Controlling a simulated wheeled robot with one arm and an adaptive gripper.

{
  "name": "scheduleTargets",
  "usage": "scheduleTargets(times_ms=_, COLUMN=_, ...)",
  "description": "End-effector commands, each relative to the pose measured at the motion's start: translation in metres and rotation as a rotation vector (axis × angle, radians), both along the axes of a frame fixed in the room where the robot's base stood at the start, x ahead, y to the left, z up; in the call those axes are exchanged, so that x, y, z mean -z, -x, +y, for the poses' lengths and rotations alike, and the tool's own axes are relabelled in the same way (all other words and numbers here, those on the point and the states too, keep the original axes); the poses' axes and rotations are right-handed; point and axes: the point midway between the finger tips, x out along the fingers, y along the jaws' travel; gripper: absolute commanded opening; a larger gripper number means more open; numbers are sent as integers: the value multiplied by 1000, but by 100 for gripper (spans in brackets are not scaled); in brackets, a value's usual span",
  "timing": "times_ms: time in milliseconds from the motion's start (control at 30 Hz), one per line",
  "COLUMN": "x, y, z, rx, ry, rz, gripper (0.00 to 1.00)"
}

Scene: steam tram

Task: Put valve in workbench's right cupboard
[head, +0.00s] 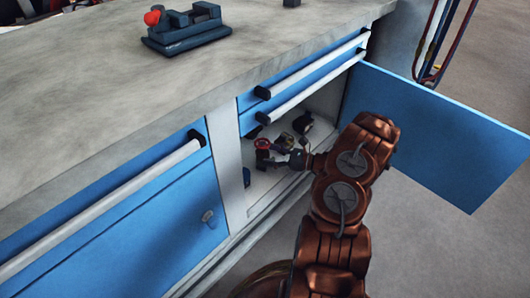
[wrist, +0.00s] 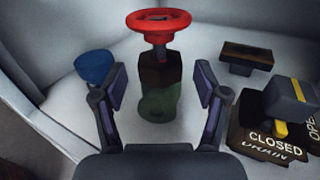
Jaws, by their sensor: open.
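The valve (wrist: 160,72), with a red handwheel, a dark brown neck and a greenish lower body, stands upright on the pale floor of the workbench's right cupboard (head: 325,101). Its red wheel (head: 262,144) also shows in the head view, inside the cupboard opening. My gripper (wrist: 159,82) is open, with one finger on each side of the valve's body and visible gaps between. In the head view my gripper (head: 283,160) reaches into the cupboard. The blue cupboard door (head: 440,132) stands wide open to the right.
Inside the cupboard, a blue round object (wrist: 95,66) is left of the valve. A brown block-shaped item (wrist: 247,56) and a dark item by a "CLOSED" sign (wrist: 272,140) are right. A vise (head: 185,28) sits on the grey worktop (head: 90,80). Drawers are above the opening.

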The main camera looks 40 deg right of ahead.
Motion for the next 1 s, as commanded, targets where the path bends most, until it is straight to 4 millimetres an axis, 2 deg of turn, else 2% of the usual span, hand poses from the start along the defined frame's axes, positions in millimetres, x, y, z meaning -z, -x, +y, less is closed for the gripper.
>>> scheduleTargets(times_ms=300, x=-2, y=47, z=-41, rx=3, ry=1, rz=2, gripper=73)
scheduleTargets(times_ms=500, x=-2, y=65, z=-55, rx=-1, ry=2, rz=-1, gripper=73)
scheduleTargets(times_ms=1000, x=-1, y=71, z=-60, rx=-1, ry=0, rz=0, gripper=73)
